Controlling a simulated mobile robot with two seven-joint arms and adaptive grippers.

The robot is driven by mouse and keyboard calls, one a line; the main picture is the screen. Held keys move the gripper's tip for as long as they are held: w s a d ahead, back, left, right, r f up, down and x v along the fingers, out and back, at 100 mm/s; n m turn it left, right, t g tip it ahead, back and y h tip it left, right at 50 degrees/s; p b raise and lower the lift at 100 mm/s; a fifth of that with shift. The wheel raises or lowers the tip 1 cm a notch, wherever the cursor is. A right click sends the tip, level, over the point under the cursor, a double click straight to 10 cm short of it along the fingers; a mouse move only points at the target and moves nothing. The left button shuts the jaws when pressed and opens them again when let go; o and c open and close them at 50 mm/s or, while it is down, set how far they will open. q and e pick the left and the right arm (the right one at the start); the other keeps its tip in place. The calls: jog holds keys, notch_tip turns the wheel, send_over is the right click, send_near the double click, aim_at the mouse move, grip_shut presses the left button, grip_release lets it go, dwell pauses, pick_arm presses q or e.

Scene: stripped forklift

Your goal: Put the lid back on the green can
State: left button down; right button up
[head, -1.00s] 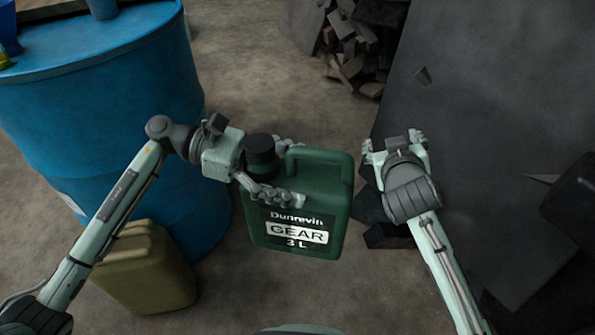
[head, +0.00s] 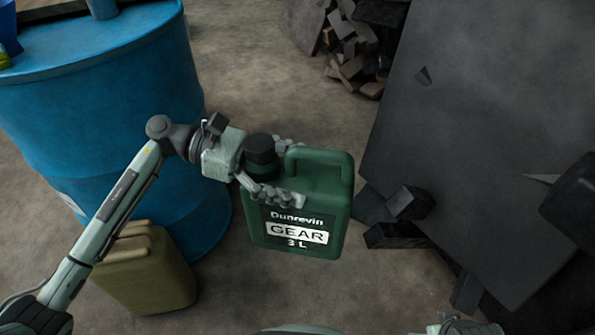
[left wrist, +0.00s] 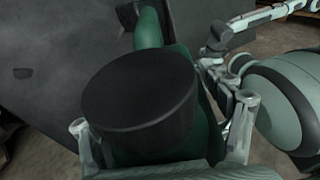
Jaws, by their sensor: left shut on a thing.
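The green can (head: 315,190), a jerrycan labelled "Dunrevin GEAR 3 L", is upright in the middle of the head view. My left gripper (head: 275,172) is shut on it, with one finger across the front and the other behind, just below the neck. A black lid (head: 261,149) is at the top of the neck; I cannot tell how firmly it sits. In the left wrist view the lid (left wrist: 140,95) fills the space between the fingers and hides the neck. Part of my right gripper (head: 450,327) shows at the bottom edge; its fingers are not clear.
A blue drum (head: 95,100) stands at left behind my left arm. An olive jerrycan (head: 150,270) is on the floor at its foot. A large dark panel (head: 490,130) and dark blocks (head: 400,215) are at right. A wood pile (head: 350,55) lies at the back.

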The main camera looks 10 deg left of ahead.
pick_arm(q)
jog(key=shift+w+r, duration=0.1)
jog(key=shift+r, duration=0.55)
jog(key=shift+w+a+n+t, duration=0.15)
jog(key=shift+a+n+t, duration=0.2)
jog(key=shift+t, duration=0.25)
jog(key=a+n+t+y, duration=0.1)
jog(key=a+n+t, duration=0.2)
jog(key=a, duration=0.3)
jog(key=w+a+r+n+t+y, duration=0.1)
jog(key=a+n+t, duration=0.3)
jog(key=a+t, duration=0.2)
jog(key=shift+w+a+r+y, duration=0.3)
jog(key=shift+a+y, duration=0.1)
pick_arm(e)
jog(key=shift+r, duration=0.1)
jog(key=shift+c, duration=0.5)
